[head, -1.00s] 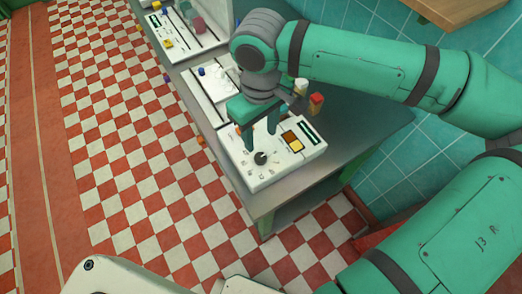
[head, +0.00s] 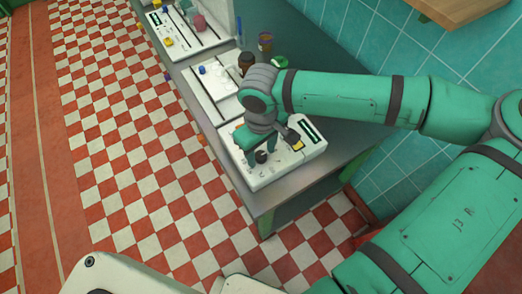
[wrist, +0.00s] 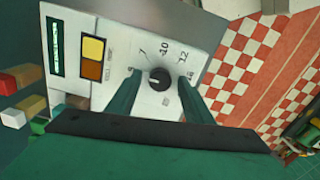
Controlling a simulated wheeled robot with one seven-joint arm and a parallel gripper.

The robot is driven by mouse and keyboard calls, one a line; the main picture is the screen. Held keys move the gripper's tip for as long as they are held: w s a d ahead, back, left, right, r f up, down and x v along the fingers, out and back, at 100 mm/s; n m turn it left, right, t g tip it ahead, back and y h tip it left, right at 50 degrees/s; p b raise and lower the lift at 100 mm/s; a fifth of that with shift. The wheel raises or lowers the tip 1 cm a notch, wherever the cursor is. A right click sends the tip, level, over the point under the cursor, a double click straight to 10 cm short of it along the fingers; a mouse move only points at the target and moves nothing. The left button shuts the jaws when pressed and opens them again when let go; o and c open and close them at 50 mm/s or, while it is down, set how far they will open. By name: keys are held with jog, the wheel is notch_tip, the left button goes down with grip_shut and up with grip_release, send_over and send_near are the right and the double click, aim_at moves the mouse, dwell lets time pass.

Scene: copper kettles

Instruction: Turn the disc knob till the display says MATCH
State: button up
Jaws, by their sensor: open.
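The black disc knob (head: 261,157) sits on a white panel box (head: 268,181) near the table's front corner. In the wrist view the knob (wrist: 159,79) has a pale mark and lies between my two green fingers. Numbers such as 7, 10 and 12 ring it. My gripper (wrist: 158,84) is open, one finger on each side of the knob; I cannot tell whether they touch it. The display (wrist: 56,48) is a dark strip with green marks too small to read. My gripper (head: 259,151) partly hides the panel in the head view.
Yellow (wrist: 93,49) and brown (wrist: 91,70) squares lie beside the display. Jars (head: 246,63) stand behind my wrist. Other white panels (head: 215,85) line the table further back. Red and cream blocks (wrist: 20,78) stand left in the wrist view. The tiled wall is at right.

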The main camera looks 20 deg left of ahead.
jog(key=c, duration=1.1)
jog(key=shift+m, duration=0.3)
jog(key=m, duration=0.2)
jog(key=shift+a+m, duration=0.1)
jog(key=shift+m, duration=2.5)
jog(key=o, duration=1.1)
